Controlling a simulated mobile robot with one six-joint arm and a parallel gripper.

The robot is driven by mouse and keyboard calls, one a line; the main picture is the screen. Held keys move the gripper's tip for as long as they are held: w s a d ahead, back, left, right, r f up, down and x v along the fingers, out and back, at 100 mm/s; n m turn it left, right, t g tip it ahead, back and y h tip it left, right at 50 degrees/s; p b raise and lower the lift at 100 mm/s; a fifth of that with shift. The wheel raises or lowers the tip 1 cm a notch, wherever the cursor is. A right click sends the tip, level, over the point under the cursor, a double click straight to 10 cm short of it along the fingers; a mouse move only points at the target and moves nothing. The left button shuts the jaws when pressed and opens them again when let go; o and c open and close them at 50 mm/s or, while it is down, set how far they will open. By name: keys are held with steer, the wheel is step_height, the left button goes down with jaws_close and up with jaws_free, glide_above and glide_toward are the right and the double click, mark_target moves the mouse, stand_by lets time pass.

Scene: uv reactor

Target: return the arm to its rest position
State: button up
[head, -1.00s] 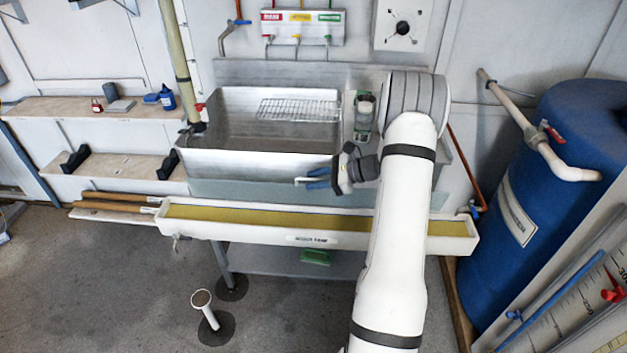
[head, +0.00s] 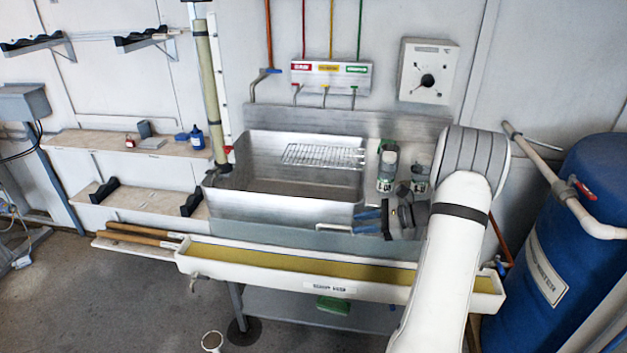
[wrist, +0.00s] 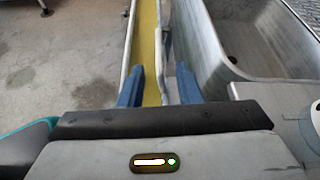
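My arm reaches up from the lower right of the head view and folds back at its elbow. My gripper (head: 366,222) points left, in front of the sink's right front corner and above the long trough. In the wrist view its two blue fingers (wrist: 160,88) stand apart with nothing between them, so it is open and empty. The trough's yellow inside shows below and beyond the fingers.
A steel sink (head: 285,207) with a wire rack (head: 325,156) stands behind the trough (head: 240,262). Green-labelled containers (head: 387,170) stand right of the basin. A blue barrel (head: 590,210) is at right. Shelves (head: 100,143) are at left, with open floor in front.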

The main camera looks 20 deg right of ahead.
steer(key=s+a+r+n+g+h+p, duration=0.1)
steer(key=s+a+r+n+g+h, duration=0.15)
steer(key=s+a+r+n, duration=0.4)
steer(key=s+a+r+n+g+h+p, duration=0.1)
steer(key=s+a+r+n+g, duration=0.25)
steer(key=a, duration=0.65)
steer(key=s+a+r+n+h+p, duration=0.1)
steer(key=s+a+r+n+h, duration=0.1)
steer(key=s+n, duration=0.2)
steer(key=s+a+r+n+h+p, duration=0.1)
steer(key=s+a+r+n+h, duration=0.1)
steer(key=s, duration=0.4)
steer(key=s+a+r+n+t+h+p, duration=0.1)
steer(key=s+a+r+n+h, duration=0.1)
steer(key=s+n, duration=0.3)
steer(key=shift+s+a+r+n+h, duration=0.2)
steer(key=shift+s+r+n+h, duration=0.1)
steer(key=shift+r+n+h, duration=0.55)
